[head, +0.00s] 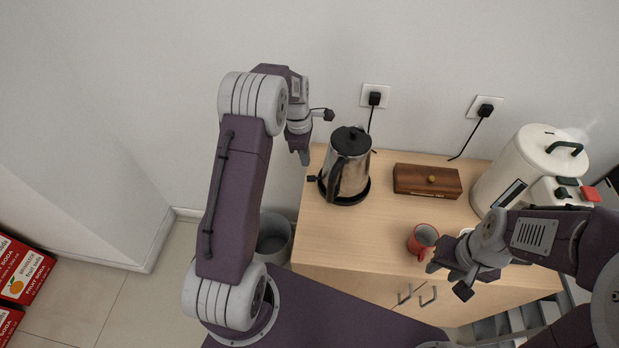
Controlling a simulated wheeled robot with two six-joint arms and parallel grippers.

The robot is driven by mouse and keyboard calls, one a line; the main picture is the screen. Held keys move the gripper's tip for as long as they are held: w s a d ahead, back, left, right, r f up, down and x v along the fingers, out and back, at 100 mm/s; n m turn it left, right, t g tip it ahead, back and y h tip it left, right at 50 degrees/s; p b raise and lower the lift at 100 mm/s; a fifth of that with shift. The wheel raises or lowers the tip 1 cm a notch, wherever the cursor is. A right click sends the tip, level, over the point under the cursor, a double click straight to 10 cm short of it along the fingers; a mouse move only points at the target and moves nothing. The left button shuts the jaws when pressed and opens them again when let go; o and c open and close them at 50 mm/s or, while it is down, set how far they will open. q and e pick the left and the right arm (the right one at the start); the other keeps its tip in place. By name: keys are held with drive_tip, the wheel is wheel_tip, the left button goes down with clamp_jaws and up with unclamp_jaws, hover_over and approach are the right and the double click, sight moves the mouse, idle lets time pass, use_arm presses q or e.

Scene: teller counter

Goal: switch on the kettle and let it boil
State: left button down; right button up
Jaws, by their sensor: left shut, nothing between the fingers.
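A steel kettle (355,180) with a black lid and black handle stands upright on its round black base at the back left of the wooden counter. A small black tab (312,178) sticks out at the left of the base; I cannot tell whether it is up or down. My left gripper (305,158) is shut and empty, just left of the kettle's upper part and above the counter's left edge, apart from the tab. My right gripper (432,267) is at the counter's front edge near the red mug; its fingers are too small to read.
The red mug (420,240) stands near the front edge. A brown wooden box (427,181) lies right of the kettle. A large white urn (520,165) at the right gives off steam. Two wall sockets hold black plugs. A grey bin (273,238) stands left of the counter.

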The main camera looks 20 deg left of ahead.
sight(309, 178)
use_arm(q)
drive_tip(key=f+b, duration=0.6)
drive_tip(key=shift+d+f, duration=0.2)
drive_tip(key=shift+d, duration=0.15)
drive_tip(key=shift+r, duration=0.1)
